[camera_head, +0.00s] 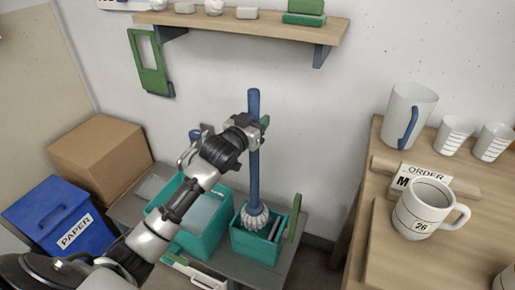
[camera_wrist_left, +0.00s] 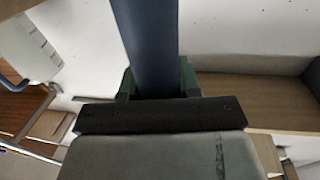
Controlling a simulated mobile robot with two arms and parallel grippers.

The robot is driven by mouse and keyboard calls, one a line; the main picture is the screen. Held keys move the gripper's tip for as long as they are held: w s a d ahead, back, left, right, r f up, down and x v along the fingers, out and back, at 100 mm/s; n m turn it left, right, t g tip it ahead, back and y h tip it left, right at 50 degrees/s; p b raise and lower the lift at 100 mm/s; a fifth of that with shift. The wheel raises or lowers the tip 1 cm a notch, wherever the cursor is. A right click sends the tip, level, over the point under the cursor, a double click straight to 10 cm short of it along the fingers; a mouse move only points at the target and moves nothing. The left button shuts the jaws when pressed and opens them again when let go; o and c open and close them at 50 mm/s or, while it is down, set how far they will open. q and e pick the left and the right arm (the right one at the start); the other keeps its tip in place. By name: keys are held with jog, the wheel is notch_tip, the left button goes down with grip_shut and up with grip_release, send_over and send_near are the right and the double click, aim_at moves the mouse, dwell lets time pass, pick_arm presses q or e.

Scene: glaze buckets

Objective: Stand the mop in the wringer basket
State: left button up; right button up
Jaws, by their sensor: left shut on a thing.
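The mop has a blue handle (camera_head: 254,165) and a pale stringy head (camera_head: 254,215). It stands almost upright in the head view. My left gripper (camera_head: 257,128) is shut on the upper part of the handle. The mop head is in the opening of the small teal wringer basket (camera_head: 257,246); whether it touches the basket's floor is hidden by the front wall. The handle also fills the middle of the left wrist view (camera_wrist_left: 147,45), between the green-edged fingers. My right gripper is not in view.
A larger teal bucket (camera_head: 188,246) stands left of the basket. A blue paper bin (camera_head: 55,218) and cardboard box (camera_head: 100,152) are at left. A wooden table with a mug (camera_head: 424,208) and jug (camera_head: 405,115) is at right. A shelf (camera_head: 240,30) hangs above.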

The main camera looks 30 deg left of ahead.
pick_arm(q)
notch_tip(320, 180, down, 8)
jog(key=shift+b, duration=0.4)
jog(key=o, duration=0.5)
jog(key=shift+f, duration=0.1)
jog(key=o, duration=0.4)
jog(key=shift+o, duration=0.2)
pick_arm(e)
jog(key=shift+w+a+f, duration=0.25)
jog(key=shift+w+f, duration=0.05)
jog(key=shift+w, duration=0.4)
pick_arm(q)
jog(key=s+a, duration=0.1)
jog(key=s, duration=1.1)
jog(key=shift+r+p, duration=0.2)
jog(key=shift+p, duration=0.1)
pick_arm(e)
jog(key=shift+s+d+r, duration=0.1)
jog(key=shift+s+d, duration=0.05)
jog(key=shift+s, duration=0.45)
